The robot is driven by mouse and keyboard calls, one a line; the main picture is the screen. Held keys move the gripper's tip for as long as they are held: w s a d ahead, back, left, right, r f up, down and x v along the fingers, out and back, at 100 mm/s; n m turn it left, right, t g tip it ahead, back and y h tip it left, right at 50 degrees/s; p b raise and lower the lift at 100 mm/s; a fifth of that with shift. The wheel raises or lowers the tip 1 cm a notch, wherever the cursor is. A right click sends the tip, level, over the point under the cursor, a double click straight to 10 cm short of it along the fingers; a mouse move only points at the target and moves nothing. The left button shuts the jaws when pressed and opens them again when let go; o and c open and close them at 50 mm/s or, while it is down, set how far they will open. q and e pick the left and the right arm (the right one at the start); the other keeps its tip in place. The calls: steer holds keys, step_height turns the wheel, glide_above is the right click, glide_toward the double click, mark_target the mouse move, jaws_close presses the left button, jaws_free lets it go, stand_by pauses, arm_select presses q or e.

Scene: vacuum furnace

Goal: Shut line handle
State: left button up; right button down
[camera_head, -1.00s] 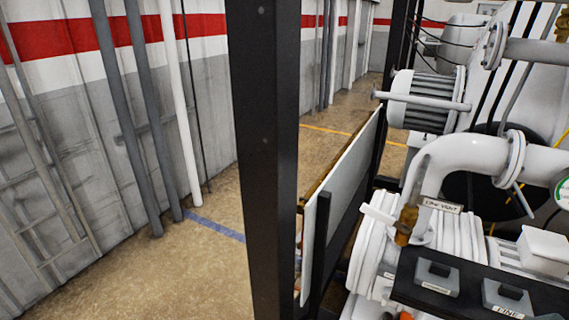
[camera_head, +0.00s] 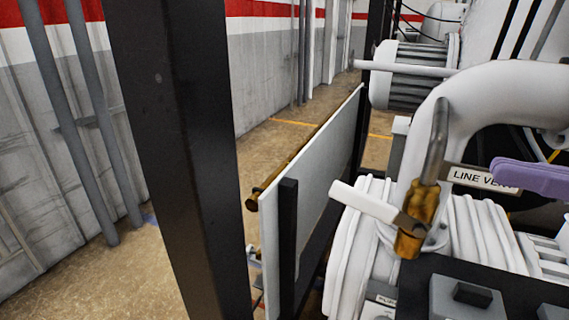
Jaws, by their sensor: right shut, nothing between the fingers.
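The line vent valve has a brass body (camera_head: 418,218) on the white pipe, with a thin metal tube rising from it. Its white lever handle (camera_head: 364,202) sticks out to the left, across the pipe's direction. A "LINE VENT" label (camera_head: 480,178) is to the right of the valve. My right gripper (camera_head: 508,170) shows as purple fingers coming in from the right edge, partly in front of the label. It is shut and empty, to the right of the valve and apart from the handle. My left gripper is out of view.
A thick white pipe (camera_head: 505,92) curves above the valve. A black panel with grey switch boxes (camera_head: 467,300) lies below right. A dark frame post (camera_head: 175,150) and a pale panel edge (camera_head: 328,170) stand to the left. The floor beyond is clear.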

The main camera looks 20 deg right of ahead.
glide_above(389, 205)
steer(key=v, duration=0.2)
steer(key=shift+w+a+r, duration=0.15)
steer(key=f, duration=0.2)
steer(key=w+f, duration=0.1)
steer(key=shift+a, duration=0.4)
steer(key=shift+w+a+f, duration=0.1)
steer(key=shift+f, duration=0.45)
